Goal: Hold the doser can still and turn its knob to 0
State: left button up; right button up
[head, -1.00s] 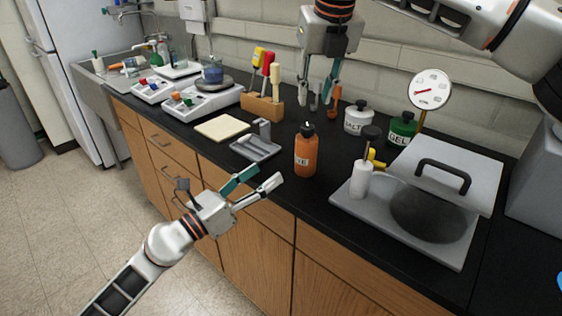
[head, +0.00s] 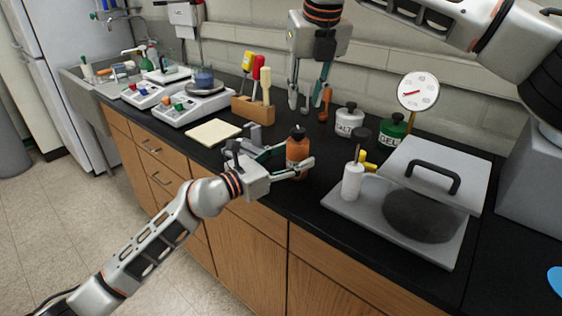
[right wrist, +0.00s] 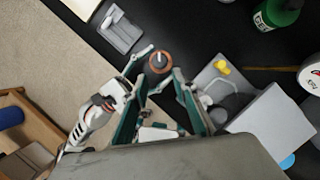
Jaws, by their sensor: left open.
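The orange can (head: 297,150), which I take to be the doser can, stands upright near the counter's front edge. Its dark knob (head: 298,132) is on top; the setting is too small to read. The right wrist view shows the knob (right wrist: 160,60) from above. My left gripper (head: 297,158) is open, its fingers reaching around the can from the left; whether they touch it I cannot tell. My right gripper (head: 306,106) is open and empty, pointing down above the counter, its fingers clear of the knob. It also shows in the right wrist view (right wrist: 158,82).
A grey tray (head: 335,200) with a white bottle (head: 352,181) and a handled lid (head: 445,155) lies to the right. Behind are white (head: 349,122) and green (head: 392,132) jars and a round dial (head: 418,92). A grey metal holder (head: 250,140) stands left of the can.

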pick_arm(q)
jog(key=shift+w+d, duration=0.5)
jog(key=shift+d, duration=0.05)
